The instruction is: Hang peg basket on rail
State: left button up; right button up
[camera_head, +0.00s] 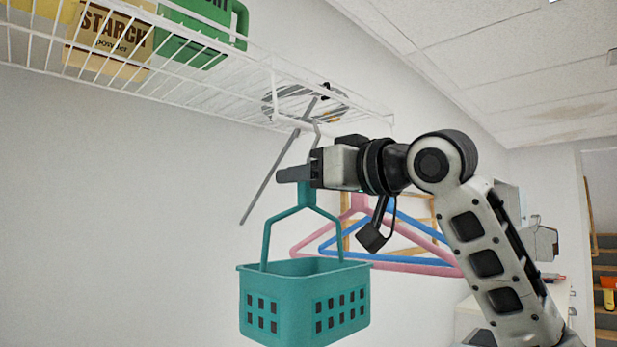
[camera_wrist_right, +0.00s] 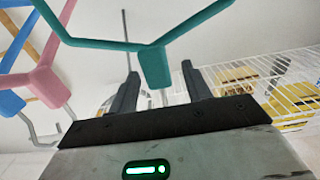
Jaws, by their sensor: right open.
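The teal peg basket (camera_head: 305,300) hangs upright below my right gripper in the head view. Its tall handle narrows to a neck that goes up behind the fingers, with a thin metal hook (camera_head: 317,135) above. The hook top is near the white rail (camera_head: 297,125) under the wire shelf; I cannot tell whether it rests on it. My right gripper (camera_head: 286,174) is at the neck. In the right wrist view, the open fingers (camera_wrist_right: 160,88) stand either side of the teal handle neck (camera_wrist_right: 154,66), with gaps visible. My left gripper is not in view.
The white wire shelf (camera_head: 215,85) holds a starch box (camera_head: 110,42) and a green container (camera_head: 200,30). Pink (camera_head: 415,265) and blue (camera_head: 425,242) hangers hang behind my right arm. A grey diagonal brace (camera_head: 268,182) runs beside the hook. The wall left of the basket is clear.

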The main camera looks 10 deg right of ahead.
pick_arm(q)
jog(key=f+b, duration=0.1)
jog(key=b, duration=0.3)
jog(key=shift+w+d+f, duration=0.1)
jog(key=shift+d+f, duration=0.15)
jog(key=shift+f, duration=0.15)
pick_arm(e)
jog(key=v, duration=1.6)
